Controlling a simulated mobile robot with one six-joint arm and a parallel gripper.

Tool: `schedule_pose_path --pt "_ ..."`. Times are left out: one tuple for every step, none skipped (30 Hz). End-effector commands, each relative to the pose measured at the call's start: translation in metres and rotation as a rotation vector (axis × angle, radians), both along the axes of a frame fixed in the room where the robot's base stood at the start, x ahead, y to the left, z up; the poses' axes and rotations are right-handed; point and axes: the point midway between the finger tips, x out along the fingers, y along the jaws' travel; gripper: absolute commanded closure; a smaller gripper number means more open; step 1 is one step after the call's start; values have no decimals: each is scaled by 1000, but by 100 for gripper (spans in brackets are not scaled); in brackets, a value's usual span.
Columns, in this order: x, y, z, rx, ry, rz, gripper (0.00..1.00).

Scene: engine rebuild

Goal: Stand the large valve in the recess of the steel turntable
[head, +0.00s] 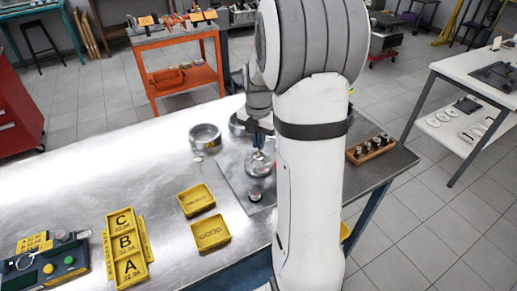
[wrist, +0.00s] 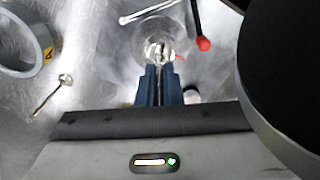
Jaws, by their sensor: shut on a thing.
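My gripper (head: 258,130) points down over the round steel turntable (head: 258,168) on the grey plate. In the wrist view my gripper (wrist: 160,70) is shut on a thin metal piece, which looks like the large valve (wrist: 160,50). It is seen nearly end-on, and the fingers hide much of it. The turntable (wrist: 148,34) shows as a pale disc behind the fingertips. I cannot see the recess clearly, nor whether the valve touches it. Another small valve-like piece (wrist: 66,80) lies on the bench at the left of the wrist view.
A metal ring (head: 205,137) stands left of the turntable. A red-tipped tool (wrist: 203,43) lies close by on the right. A wooden block with several dark pieces (head: 370,148) is at right. Yellow trays (head: 211,233) lie in front. The bench's left middle is clear.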

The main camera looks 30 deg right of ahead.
Motion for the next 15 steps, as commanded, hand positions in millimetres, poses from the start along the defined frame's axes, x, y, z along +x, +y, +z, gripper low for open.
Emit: schedule_pose_path --pt "-1 0 -8 1 4 0 100" --pt "-1 1 -13 2 5 0 100" --pt "-1 1 -19 2 5 1 100" --pt "-1 1 -23 2 5 1 100" --pt "-1 1 -26 2 5 1 100" --pt "0 1 -30 1 3 1 100" --pt "0 1 -31 1 3 1 100" --pt "0 1 -33 1 2 1 100" --pt "0 1 -33 0 1 1 100" --pt "0 1 -33 1 1 1 100" --pt "0 1 -33 0 0 1 100" --pt "0 1 -33 0 0 1 100" --pt "0 1 -33 0 0 1 100" --pt "0 1 -33 1 1 1 100" --pt "0 1 -33 1 1 2 100"
